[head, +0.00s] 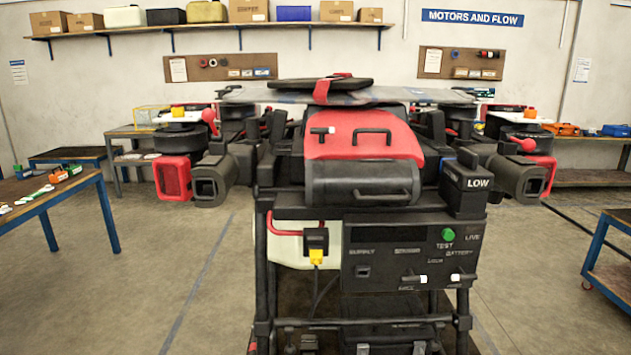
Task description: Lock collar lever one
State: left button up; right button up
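The spray drone (365,135), with a red and dark grey body, sits on a black stand in the middle of the head view. A red lever (210,116) with a rounded end shows on its left arm assembly. Another red lever (524,145) shows on its right arm assembly. I cannot tell which is collar lever one, or whether either is locked. Collars farther back are mostly hidden behind the drone's body. Neither of my grippers is in view.
A control panel (415,252) with a green test button (448,234) is on the stand's front. A blue-legged table (50,195) stands at left, and a blue-framed cart (610,265) at right. Floor is clear on both sides of the stand.

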aim_at(208, 116)
jog(key=i+j, duration=0.2)
jog(key=i+j+z, duration=0.15)
jog(key=j, duration=0.3)
jog(key=i+j, duration=0.2)
jog(key=i+j+z, duration=0.15)
jog(key=j, duration=0.3)
jog(key=i+j, duration=0.2)
jog(key=j, duration=0.15)
jog(key=i+j+z, duration=0.15)
jog(key=j, duration=0.2)
